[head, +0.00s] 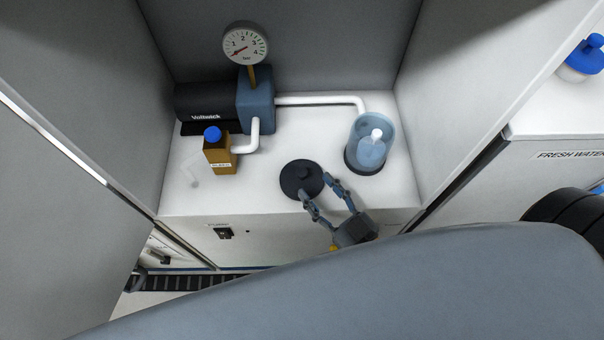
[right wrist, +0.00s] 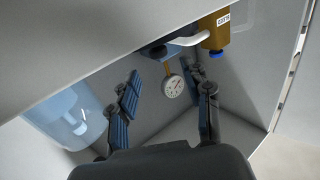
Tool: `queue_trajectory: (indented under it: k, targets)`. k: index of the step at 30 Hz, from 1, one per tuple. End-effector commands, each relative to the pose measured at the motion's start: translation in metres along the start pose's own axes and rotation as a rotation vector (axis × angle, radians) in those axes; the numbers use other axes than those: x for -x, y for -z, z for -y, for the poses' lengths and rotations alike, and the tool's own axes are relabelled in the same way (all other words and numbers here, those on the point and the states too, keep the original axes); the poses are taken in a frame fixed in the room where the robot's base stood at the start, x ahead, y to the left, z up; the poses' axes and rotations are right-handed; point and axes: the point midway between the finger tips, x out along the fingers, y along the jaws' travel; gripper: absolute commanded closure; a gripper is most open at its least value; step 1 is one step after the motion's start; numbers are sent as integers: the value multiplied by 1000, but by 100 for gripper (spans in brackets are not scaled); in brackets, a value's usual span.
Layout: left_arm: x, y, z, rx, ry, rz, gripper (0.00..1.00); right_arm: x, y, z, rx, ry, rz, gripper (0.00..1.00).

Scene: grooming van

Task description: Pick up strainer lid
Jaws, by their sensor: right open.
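The strainer lid, a dark round disc with a raised knob (head: 302,174), lies on the white counter in the head view. My right gripper (head: 317,186) is open and empty at the front right of the lid. One fingertip is close to the lid's front edge and the other is off its right side; I cannot tell whether either touches it. In the right wrist view the open fingers (right wrist: 170,88) have nothing between them, and the lid does not show. The clear bluish strainer bowl (head: 357,135) stands uncovered behind and right of the lid, with a white piece inside. My left gripper is not in view.
A pump (head: 256,100) with a pressure gauge (head: 245,44) and white pipes stands at the back. A brown bottle with a blue cap (head: 219,158) stands left. Walls close in the counter on both sides.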

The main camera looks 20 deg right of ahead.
Motion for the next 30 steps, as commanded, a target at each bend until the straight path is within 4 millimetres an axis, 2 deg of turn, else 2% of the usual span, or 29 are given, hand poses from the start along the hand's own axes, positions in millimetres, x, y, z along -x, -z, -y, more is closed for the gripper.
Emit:
queue_trajectory:
  k: [8, 15, 25, 30]
  targets:
    - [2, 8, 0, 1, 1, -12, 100, -24, -1, 0, 0, 0, -1, 51]
    - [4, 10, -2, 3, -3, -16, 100, -58, -5, 1, 0, 0, -1, 51]
    - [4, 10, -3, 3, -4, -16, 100, -65, -6, 1, 0, 1, 2, 51]
    - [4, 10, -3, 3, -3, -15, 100, -64, -6, 1, 0, 1, 2, 86]
